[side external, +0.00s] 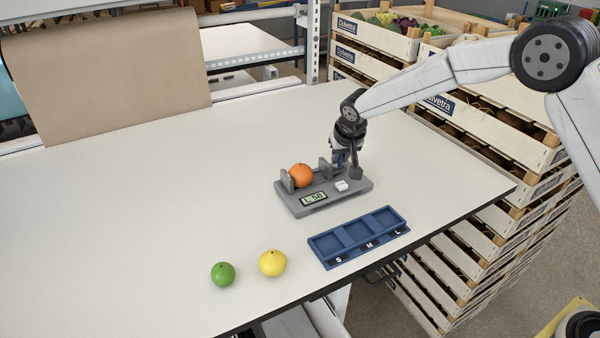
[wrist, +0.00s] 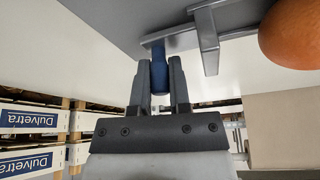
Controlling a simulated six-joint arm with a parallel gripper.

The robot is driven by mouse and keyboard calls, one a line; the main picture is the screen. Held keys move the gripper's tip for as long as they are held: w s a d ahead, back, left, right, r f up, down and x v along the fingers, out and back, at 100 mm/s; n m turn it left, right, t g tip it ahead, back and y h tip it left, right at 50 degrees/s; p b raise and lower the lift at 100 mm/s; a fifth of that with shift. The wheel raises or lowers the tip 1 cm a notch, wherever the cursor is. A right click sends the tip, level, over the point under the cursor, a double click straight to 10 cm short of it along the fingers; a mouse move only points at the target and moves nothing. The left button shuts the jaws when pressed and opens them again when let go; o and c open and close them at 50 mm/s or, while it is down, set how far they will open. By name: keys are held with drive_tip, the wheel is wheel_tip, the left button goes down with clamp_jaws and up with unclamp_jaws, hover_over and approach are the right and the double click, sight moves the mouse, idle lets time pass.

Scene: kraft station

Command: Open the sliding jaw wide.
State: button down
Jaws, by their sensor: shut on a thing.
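The grey measuring gauge (side external: 338,200) stands on the table with an orange fruit (side external: 302,176) between its jaws. The fruit sits by the left fixed jaw (side external: 287,181). The sliding jaw (side external: 323,167) is to its right; in the wrist view, a gap shows between this jaw (wrist: 207,42) and the fruit (wrist: 292,32). My gripper (side external: 347,165) is at the gauge's right end, pointing down. In the wrist view, my gripper (wrist: 159,82) is shut on a blue handle (wrist: 158,67), joined to the sliding jaw by a grey bar.
A blue tray (side external: 358,236) with S, M and L compartments lies empty in front of the gauge. A green fruit (side external: 223,274) and a yellow fruit (side external: 272,263) lie left of it. Stacked crates (side external: 480,130) stand beyond the table's right edge. The table's left side is clear.

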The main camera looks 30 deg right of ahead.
drive_tip(key=c, duration=0.6)
unclamp_jaws()
drive_tip(key=shift+d, duration=0.35)
drive_tip(key=shift+a+r, duration=0.1)
drive_tip(key=shift+a, duration=0.05)
drive_tip(key=shift+s+r, duration=0.1)
drive_tip(key=shift+r, duration=0.1)
drive_tip(key=shift+v, duration=3.6)
drive_tip(key=shift+s, duration=0.15)
drive_tip(key=s+d+f+n, duration=0.1)
drive_tip(key=s+d+f, duration=0.1)
drive_tip(key=s, duration=0.7)
drive_tip(key=s+d+f+n+g, duration=0.1)
drive_tip(key=s+d+f, duration=0.1)
drive_tip(key=s, duration=0.7)
drive_tip(key=s+d+f+n+y, duration=0.1)
drive_tip(key=s+d+f, duration=0.1)
drive_tip(key=s, duration=0.7)
drive_tip(key=shift+s+d+g, duration=0.15)
drive_tip(key=shift+s+g, duration=0.1)
drive_tip(key=shift+g, duration=0.15)
